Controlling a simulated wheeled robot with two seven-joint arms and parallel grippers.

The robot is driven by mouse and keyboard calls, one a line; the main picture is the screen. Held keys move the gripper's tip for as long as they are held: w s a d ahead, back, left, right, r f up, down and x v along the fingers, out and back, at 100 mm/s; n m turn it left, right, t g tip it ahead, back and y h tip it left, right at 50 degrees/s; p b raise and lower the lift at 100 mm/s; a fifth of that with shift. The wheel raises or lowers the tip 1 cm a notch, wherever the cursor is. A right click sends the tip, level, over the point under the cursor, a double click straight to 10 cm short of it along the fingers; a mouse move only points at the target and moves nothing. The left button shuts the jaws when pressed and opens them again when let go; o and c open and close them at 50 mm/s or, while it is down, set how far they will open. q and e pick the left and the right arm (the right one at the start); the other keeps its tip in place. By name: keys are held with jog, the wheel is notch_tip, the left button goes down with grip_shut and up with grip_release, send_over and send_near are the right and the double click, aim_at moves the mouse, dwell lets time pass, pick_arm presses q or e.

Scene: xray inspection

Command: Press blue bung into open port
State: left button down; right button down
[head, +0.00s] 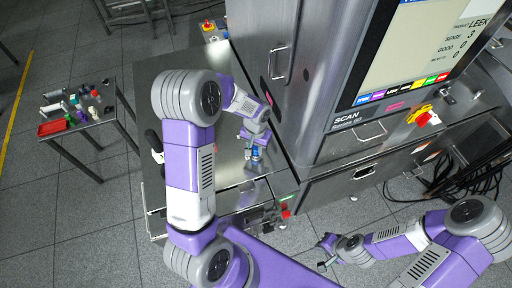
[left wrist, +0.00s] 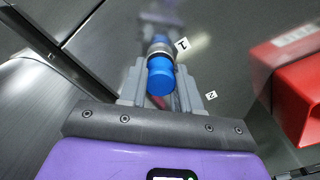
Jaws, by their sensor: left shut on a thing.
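In the left wrist view, the blue bung (left wrist: 161,78) is between the fingers of my left gripper (left wrist: 160,97), which is shut on it. A silvery collar (left wrist: 160,48) is just beyond the bung, with more blue past it, beside a label "1". I cannot tell whether the bung is inside the collar or only in line with it. In the head view, my left gripper (head: 254,156) is low over the steel surface beside the scanner, with a bit of blue at its tips. My right gripper (head: 325,252) is apart from everything at lower right, its fingers apparently spread and empty.
A red box-like part (left wrist: 290,90) stands close to the right of my left gripper. The scanner cabinet (head: 270,45) rises beside that arm. A side table (head: 85,125) at left holds a red tray (head: 52,127) and several small parts. Cables hang at far right.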

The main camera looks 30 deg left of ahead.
aim_at(256, 148)
pick_arm(q)
jog(key=shift+f, duration=0.15)
jog(key=c, duration=0.7)
grip_release()
notch_tip(256, 148, up, 8)
jog(key=shift+f, duration=0.15)
